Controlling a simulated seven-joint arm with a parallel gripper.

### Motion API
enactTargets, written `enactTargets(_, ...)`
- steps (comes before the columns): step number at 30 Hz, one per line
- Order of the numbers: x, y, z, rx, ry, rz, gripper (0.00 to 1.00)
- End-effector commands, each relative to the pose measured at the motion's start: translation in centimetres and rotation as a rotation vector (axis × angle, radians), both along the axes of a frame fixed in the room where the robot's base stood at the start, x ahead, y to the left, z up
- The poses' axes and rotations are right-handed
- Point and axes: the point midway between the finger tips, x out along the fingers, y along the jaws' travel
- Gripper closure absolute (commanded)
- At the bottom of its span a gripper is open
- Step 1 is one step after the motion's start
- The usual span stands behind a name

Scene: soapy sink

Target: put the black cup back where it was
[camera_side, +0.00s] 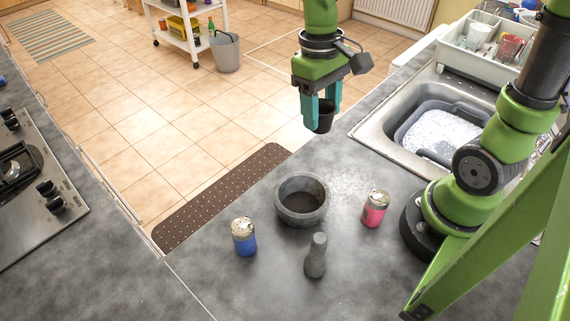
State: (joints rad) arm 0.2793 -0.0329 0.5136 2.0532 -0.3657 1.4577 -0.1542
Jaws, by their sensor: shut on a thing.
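The black cup (325,117) is between the teal fingers of my gripper (322,108), near the top middle of the side view. My gripper points down and is shut on the cup. The cup looks upright and seems held in the air near the counter's back edge, left of the sink. Part of the cup is hidden behind a finger. Its exact height above the counter is hard to tell.
On the grey counter (215,265) stand a grey stone bowl (302,221), a pestle-like grey object (316,256), a blue can (244,240) and a pink can (375,209). A sink (376,126) holds a grey tub of suds (437,134). A dish rack (486,44) stands behind.

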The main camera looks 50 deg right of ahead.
Motion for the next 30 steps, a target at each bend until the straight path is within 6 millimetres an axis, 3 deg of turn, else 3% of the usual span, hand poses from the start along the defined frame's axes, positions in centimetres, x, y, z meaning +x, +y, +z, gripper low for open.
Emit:
enactTargets(1,-0.2,-2.0,-1.4,0.0,0.006,-0.009,0.76)
enactTargets(3,-0.5,-4.2,-3.1,0.0,0.005,0.008,0.76)
enactTargets(8,-1.3,-7.0,-6.0,0.002,0.002,0.091,0.76)
enactTargets(13,-0.9,-7.2,-8.1,0.002,0.001,0.198,0.76)
enactTargets(18,-0.9,-7.1,-11.2,0.003,0.001,0.199,0.76)
enactTargets(30,-0.9,-7.1,-16.0,0.003,-0.001,0.197,0.76)
